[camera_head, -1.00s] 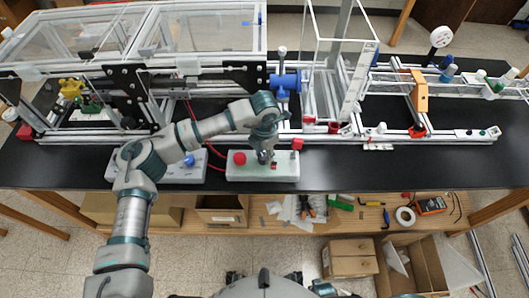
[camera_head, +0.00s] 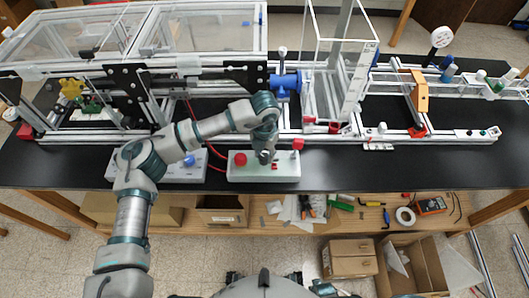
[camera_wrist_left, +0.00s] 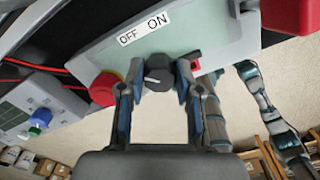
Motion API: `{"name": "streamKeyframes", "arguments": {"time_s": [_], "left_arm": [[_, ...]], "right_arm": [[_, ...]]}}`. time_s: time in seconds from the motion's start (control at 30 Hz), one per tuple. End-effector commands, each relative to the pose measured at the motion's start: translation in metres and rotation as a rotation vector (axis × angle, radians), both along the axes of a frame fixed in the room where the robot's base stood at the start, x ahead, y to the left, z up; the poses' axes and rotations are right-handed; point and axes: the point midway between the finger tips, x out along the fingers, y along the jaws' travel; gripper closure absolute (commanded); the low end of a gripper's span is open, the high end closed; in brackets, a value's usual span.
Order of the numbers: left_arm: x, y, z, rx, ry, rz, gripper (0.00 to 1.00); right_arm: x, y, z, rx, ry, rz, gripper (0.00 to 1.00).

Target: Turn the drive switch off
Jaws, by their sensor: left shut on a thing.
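The drive switch is a round black knob (camera_wrist_left: 158,72) on a pale control box (camera_head: 285,172), beside a white label (camera_wrist_left: 144,28) reading OFF and ON. A light pointer mark on the knob faces left in the wrist view, on the side of the OFF word. My left gripper (camera_head: 264,158) reaches down onto the box in the head view and hides the knob there. In the wrist view its two fingers (camera_wrist_left: 155,82) are shut on the knob from both sides. My right gripper is not seen.
A red button (camera_head: 240,158) sits left of the knob, and a red part (camera_head: 297,143) stands at the box's right end. A second box with a blue knob (camera_head: 189,160) lies to the left. The extrusion frame (camera_head: 225,132) runs behind. The black tabletop (camera_head: 400,172) is clear to the right.

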Motion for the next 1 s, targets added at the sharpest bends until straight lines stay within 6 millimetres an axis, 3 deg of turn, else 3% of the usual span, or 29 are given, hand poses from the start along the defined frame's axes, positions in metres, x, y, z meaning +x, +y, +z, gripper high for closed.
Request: {"name": "streamKeyframes", "arguments": {"time_s": [0.07, 0.1, 0.2, 0.57, 0.67, 1.0], "left_arm": [[0.000, 0.000, 0.000, -0.001, 0.000, 0.001, 1.00], [0.000, 0.000, 0.000, -0.001, 0.000, 0.001, 0.64], [0.000, 0.000, 0.000, 0.000, -0.001, 0.001, 0.41], [0.001, 0.000, 0.004, 0.000, -0.002, 0.000, 0.41], [0.001, 0.000, 0.017, 0.000, -0.004, 0.001, 0.41], [0.002, -0.001, 0.090, -0.001, -0.003, 0.000, 0.41]], "right_arm": [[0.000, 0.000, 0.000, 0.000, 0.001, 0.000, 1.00], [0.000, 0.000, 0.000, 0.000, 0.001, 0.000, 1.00], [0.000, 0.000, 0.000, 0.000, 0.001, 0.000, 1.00], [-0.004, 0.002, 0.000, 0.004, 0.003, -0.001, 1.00], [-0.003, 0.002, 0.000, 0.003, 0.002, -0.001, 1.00], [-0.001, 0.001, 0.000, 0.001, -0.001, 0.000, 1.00]]}}
